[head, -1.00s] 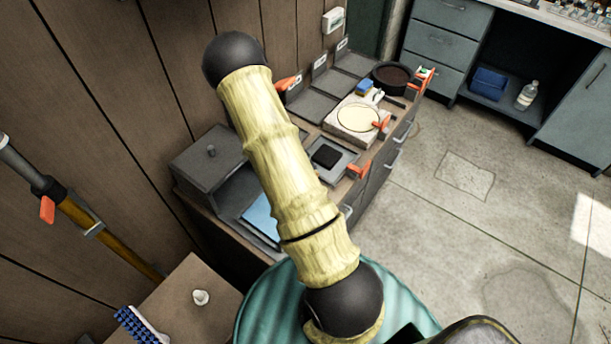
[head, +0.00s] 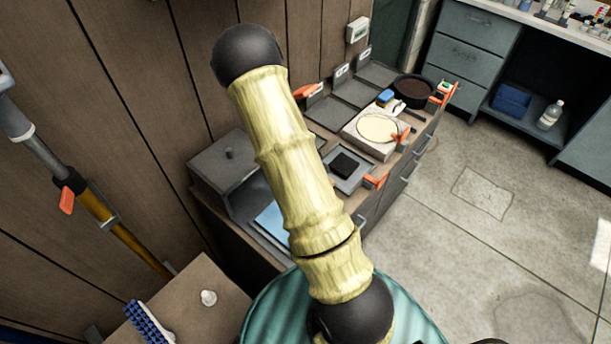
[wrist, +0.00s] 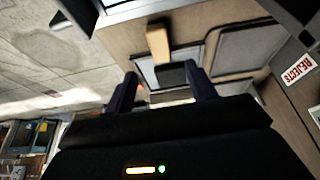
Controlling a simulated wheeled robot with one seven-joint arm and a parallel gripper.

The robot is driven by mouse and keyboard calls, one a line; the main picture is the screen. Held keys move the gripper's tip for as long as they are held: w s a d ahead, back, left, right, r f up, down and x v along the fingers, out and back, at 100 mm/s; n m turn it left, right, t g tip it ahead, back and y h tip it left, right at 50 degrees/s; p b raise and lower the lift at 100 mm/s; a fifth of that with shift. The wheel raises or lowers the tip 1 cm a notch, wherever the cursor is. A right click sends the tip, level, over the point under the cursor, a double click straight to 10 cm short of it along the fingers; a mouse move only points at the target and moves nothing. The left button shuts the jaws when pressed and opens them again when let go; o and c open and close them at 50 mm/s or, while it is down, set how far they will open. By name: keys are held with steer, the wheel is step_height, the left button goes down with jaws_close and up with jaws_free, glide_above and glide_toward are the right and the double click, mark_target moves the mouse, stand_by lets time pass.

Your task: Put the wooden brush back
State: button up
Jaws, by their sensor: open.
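My gripper (wrist: 163,84) shows in the wrist view with its two dark fingers apart and nothing clearly held. Beyond the fingertips, a tan, wood-coloured block (wrist: 158,40) lies by a pale-framed panel; it may be the wooden brush, but I cannot tell. A dark block (wrist: 171,76) shows between the fingers, apparently beyond them. In the head view, a brush with blue bristles (head: 148,322) lies on a brown top at lower left; no wood is clear on it. My arm crosses the middle of the head view, and my gripper is not visible there.
A bench along the wall holds a grey tray with a black pad (head: 345,165), a round pale disc (head: 378,127), a dark bowl (head: 414,91) and orange clamps. A teal ribbed drum (head: 265,315) stands in front. Concrete floor (head: 455,240) is clear at right.

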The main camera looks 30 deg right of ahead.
steer(key=s+a+r+n+y, duration=0.2)
steer(key=s+a+r+n, duration=0.3)
steer(key=a+r+n, duration=0.2)
steer(key=s+a+r+n+t+y, duration=0.1)
steer(key=s+a+r+n+y, duration=0.1)
steer(key=s+a+r+n, duration=0.4)
steer(key=a+r+n, duration=0.1)
steer(key=a+r, duration=0.4)
steer(key=r, duration=0.2)
steer(key=shift+s+a, duration=0.15)
steer(key=shift+s, duration=0.1)
